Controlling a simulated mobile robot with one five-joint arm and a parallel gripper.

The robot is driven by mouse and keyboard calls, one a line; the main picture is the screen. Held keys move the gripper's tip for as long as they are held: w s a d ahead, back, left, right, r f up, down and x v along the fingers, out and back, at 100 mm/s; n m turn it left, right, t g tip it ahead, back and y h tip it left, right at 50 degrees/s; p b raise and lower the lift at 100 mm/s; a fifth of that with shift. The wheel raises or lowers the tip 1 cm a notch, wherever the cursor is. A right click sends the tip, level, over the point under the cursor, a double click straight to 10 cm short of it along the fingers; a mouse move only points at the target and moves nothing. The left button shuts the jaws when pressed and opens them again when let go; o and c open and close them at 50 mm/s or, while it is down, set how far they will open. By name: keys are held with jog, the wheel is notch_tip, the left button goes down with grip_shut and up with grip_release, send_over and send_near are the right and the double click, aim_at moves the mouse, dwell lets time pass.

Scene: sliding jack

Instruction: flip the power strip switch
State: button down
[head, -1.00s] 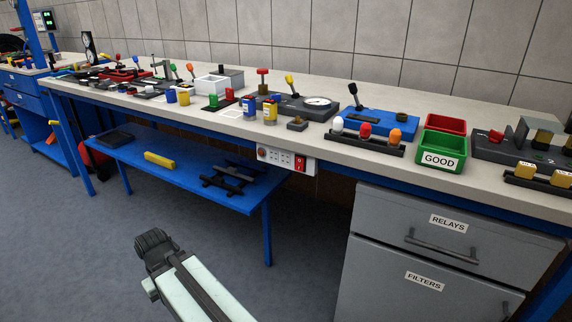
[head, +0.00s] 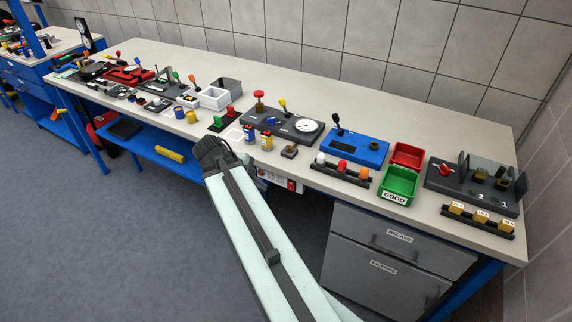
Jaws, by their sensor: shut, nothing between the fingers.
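The power strip (head: 277,179) is a white block fixed under the front edge of the bench, left of the grey drawers. Its red switch (head: 292,185) shows at its right end; its setting is too small to tell. My arm reaches up from the bottom of the head view. My gripper (head: 212,148) is at its far end, just left of the power strip in the picture and near the bench front edge. The fingertips are hidden behind the wrist. The arm covers the strip's left part. I cannot tell whether the gripper touches anything.
The bench (head: 320,87) carries coloured jars, a gauge panel (head: 285,125), a blue box (head: 354,146), a red bin (head: 407,154) and a green bin (head: 398,184). Grey drawers (head: 384,262) stand right of the strip. A blue lower shelf (head: 150,145) lies left. The floor at left is clear.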

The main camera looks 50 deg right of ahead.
aim_at(291, 185)
jog(key=shift+s+d+r+m, duration=0.2)
jog(key=shift+d+r+m, duration=0.3)
jog(key=shift+r, duration=0.1)
jog(key=s+d+f+b, duration=0.1)
jog(key=d+f+b, duration=0.7)
jog(key=d, duration=0.1)
jog(key=shift+s+f+b, duration=0.2)
jog(key=shift+f+b, duration=0.1)
jog(key=shift+b, duration=0.1)
